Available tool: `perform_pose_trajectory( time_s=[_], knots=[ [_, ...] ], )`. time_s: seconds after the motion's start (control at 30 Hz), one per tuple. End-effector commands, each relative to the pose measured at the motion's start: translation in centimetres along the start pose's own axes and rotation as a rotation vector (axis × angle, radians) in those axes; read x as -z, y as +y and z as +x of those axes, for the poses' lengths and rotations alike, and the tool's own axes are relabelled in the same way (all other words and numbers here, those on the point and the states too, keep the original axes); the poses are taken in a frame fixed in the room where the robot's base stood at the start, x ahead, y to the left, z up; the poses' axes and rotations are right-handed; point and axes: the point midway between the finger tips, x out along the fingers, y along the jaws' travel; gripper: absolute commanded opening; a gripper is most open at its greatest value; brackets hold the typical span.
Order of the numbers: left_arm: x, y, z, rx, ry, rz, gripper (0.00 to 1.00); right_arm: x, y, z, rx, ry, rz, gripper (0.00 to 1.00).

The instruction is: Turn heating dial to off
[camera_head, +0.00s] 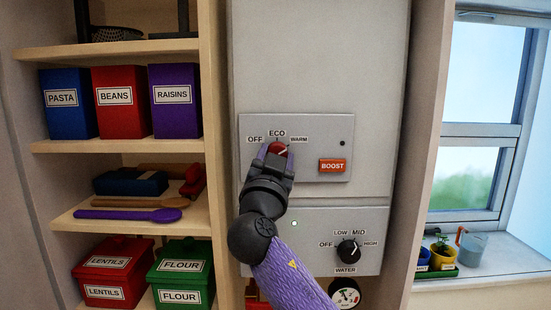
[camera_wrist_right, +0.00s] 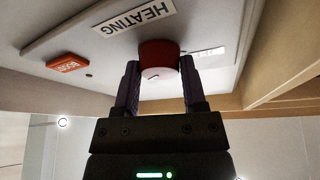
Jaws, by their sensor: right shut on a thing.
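The red heating dial (camera_head: 277,147) is on the upper grey panel, below the OFF, ECO and WARM marks. A small pale pointer line on it seems to tilt up and right towards WARM, but the gripper partly hides it. My right gripper (camera_head: 278,157) is shut on the dial from below. In the right wrist view, its two fingers (camera_wrist_right: 157,90) lie on either side of the red dial (camera_wrist_right: 159,55). The HEATING label (camera_wrist_right: 137,17) shows beside the dial in that view. My left gripper is not in view.
An orange BOOST button (camera_head: 332,166) is right of the dial. A black water dial (camera_head: 348,250) is on the lower panel, pointing near MID or HIGH. Shelves with labelled tins (camera_head: 120,102) stand left. A window sill with pots (camera_head: 443,254) is right.

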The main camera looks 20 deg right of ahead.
Motion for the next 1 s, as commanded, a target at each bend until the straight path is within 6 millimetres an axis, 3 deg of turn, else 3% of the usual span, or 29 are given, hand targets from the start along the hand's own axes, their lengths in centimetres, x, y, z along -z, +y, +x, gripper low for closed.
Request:
perform_pose_trajectory(
  time_s=[0.27, 0.5, 1.0],
  knots=[
    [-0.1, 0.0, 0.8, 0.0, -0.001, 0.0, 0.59, -0.1, 0.1, -0.1, 0.04, 0.006, -0.088, 0.0],
    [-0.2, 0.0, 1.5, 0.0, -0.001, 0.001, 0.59, -0.1, 0.2, 0.0, 0.119, 0.017, -0.272, 0.0],
    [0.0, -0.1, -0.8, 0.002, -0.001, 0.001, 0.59, 0.4, 0.3, 0.2, 0.308, 0.04, -0.71, 0.0]
  ],
)
